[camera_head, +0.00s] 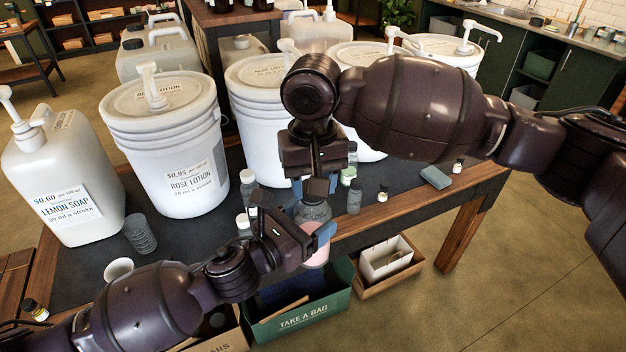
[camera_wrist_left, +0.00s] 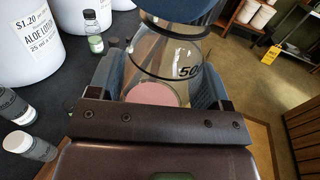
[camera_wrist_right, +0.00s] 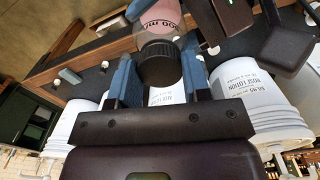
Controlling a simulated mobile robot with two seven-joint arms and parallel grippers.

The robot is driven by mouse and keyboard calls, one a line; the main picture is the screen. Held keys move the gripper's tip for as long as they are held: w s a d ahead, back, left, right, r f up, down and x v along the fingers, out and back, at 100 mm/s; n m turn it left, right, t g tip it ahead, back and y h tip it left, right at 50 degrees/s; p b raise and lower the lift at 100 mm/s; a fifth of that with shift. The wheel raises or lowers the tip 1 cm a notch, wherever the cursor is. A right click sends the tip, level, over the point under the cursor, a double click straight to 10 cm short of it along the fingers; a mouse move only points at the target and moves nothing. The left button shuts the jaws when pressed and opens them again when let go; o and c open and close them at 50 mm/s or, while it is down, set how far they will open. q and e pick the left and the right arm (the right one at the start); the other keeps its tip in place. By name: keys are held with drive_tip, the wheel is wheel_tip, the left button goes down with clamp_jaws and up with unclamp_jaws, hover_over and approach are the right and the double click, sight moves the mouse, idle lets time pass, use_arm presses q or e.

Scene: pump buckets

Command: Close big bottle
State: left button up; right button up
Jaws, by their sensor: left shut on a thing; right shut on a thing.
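The big bottle is clear with pink liquid (camera_head: 317,258) in its lower part; in the left wrist view it also shows (camera_wrist_left: 158,55). My left gripper (camera_head: 318,236) is shut around its body and holds it upright off the table's front edge. My right gripper (camera_head: 317,190) is above the bottle, pointing down. In the right wrist view it is shut on a dark ribbed cap (camera_wrist_right: 160,66). The cap is in line with the bottle (camera_wrist_right: 162,22) at its mouth end. I cannot tell whether the cap is seated on the neck.
White pump buckets, including rose lotion (camera_head: 168,150), and a lemon soap jug (camera_head: 65,180) stand on the dark table (camera_head: 80,270). Small bottles (camera_head: 354,197) stand close behind the grippers.

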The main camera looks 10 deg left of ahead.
drive_tip(key=m, duration=0.5)
drive_tip(key=shift+m, duration=0.3)
drive_tip(key=m, duration=1)
drive_tip(key=shift+a, duration=0.1)
drive_tip(key=m, duration=0.4)
drive_tip(key=shift+m, duration=0.3)
drive_tip(key=o, duration=0.9)
